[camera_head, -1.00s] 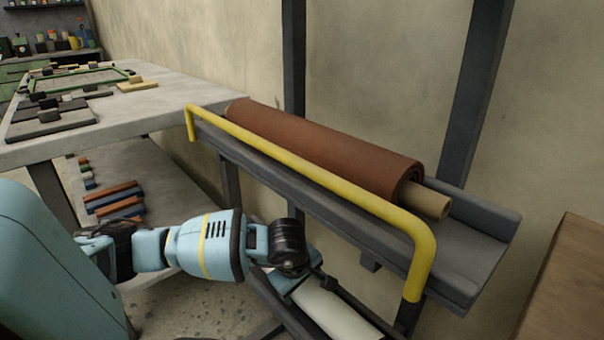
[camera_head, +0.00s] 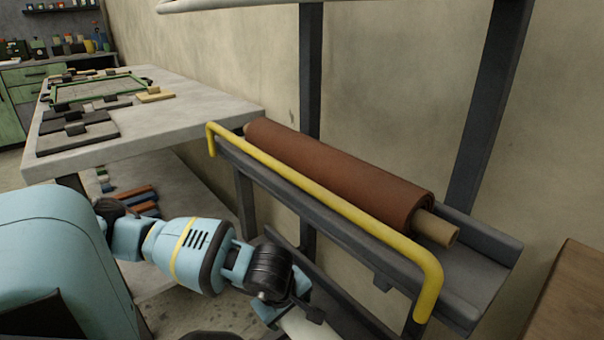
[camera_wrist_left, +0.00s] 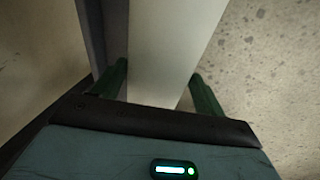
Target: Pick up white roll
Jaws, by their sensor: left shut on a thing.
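The white roll (camera_head: 303,325) shows only in part at the bottom edge of the head view, below the upper rack. In the left wrist view the white roll (camera_wrist_left: 170,50) runs lengthwise between the two dark green fingers. My left gripper (camera_wrist_left: 160,88) is shut on it, one finger at each side. In the head view my left gripper (camera_head: 292,303) sits over the roll, and its fingertips are largely hidden. Most of the roll lies out of frame. I cannot tell whether it touches the lower rack. My right gripper is not in view.
A brown roll (camera_head: 340,175) on a tan core lies in the upper grey rack, behind a yellow rail (camera_head: 320,205). A lower dark rack (camera_head: 335,298) runs close to my gripper. A grey table (camera_head: 190,110) stands left; a wooden surface (camera_head: 575,305) is at right.

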